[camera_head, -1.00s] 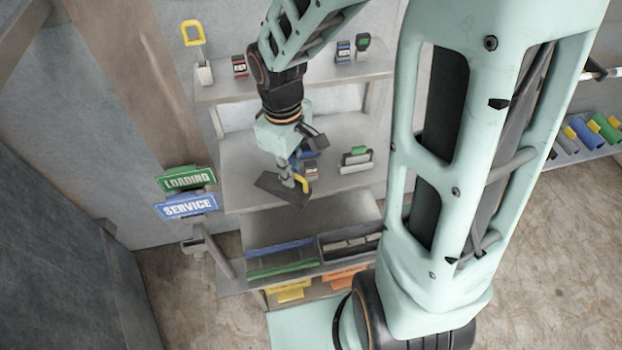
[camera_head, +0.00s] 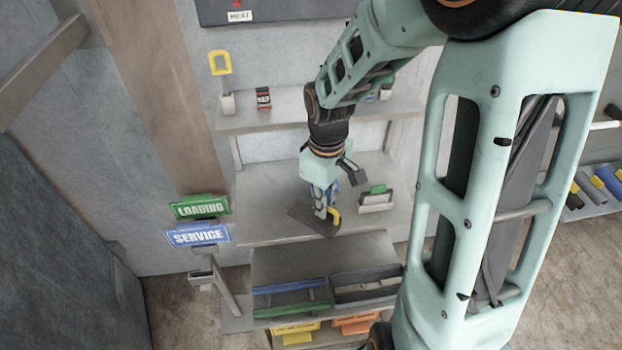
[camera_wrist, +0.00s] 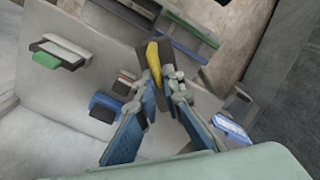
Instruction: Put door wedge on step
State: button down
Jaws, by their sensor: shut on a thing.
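The door wedge, seen as a dark flat plate (camera_head: 309,220) with a yellow handle, hangs from my gripper (camera_head: 324,203) over the front of the middle shelf (camera_head: 262,205). The wedge looks tilted. Whether it touches the shelf cannot be told. No surface is clearly marked as the step; a lower grey level (camera_head: 275,268) lies below the middle shelf.
A green-topped holder (camera_head: 377,198) stands right of the wedge. A blue rail (camera_head: 285,287), a green rail (camera_head: 290,310) and a dark tray (camera_head: 365,285) lie lower down. LOADING (camera_head: 200,208) and SERVICE (camera_head: 198,235) signs stand at the left. The middle shelf's left part is bare.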

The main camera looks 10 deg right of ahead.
jog(key=shift+w+a+f+b, duration=0.15)
jog(key=shift+w+f, duration=0.8)
jog(key=shift+f, duration=0.6)
jog(key=shift+w+f+b, duration=0.15)
jog(key=shift+w+f, duration=0.8)
jog(key=shift+f, duration=0.6)
jog(key=shift+w+a+f+b, duration=0.15)
jog(key=shift+w+f, duration=0.8)
jog(key=shift+f, duration=0.6)
jog(key=shift+f, duration=0.1)
jog(key=c, duration=2.5)
grip_release()
jog(key=shift+f, duration=0.1)
jog(key=o, duration=0.4)
